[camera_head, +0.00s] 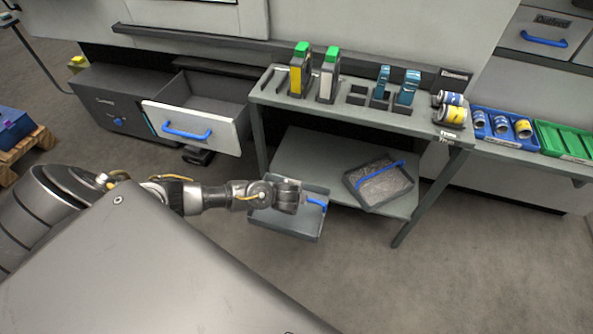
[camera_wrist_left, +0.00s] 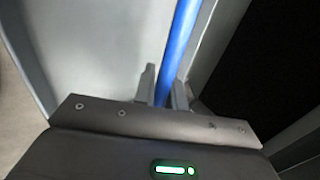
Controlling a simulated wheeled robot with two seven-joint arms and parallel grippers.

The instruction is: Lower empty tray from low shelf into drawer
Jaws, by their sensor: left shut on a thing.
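The empty grey tray (camera_head: 291,229) with a blue bar handle (camera_head: 316,202) hangs in front of the low shelf (camera_head: 310,150), its inside partly hidden by my arm. My left gripper (camera_head: 303,198) is at the handle; in the left wrist view its fingers (camera_wrist_left: 165,90) are shut on the blue bar (camera_wrist_left: 179,45). The drawer (camera_head: 205,103) is pulled open at the left, with a light front and a blue handle (camera_head: 187,132). Its visible inside looks empty. My right gripper is not in view.
A second tray (camera_head: 380,194) with grey contents and a blue handle sits on the low shelf's right. The bench top above (camera_head: 340,112) carries upright holders and rolls. A bench leg (camera_head: 258,140) stands between drawer and shelf. The floor in front is clear.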

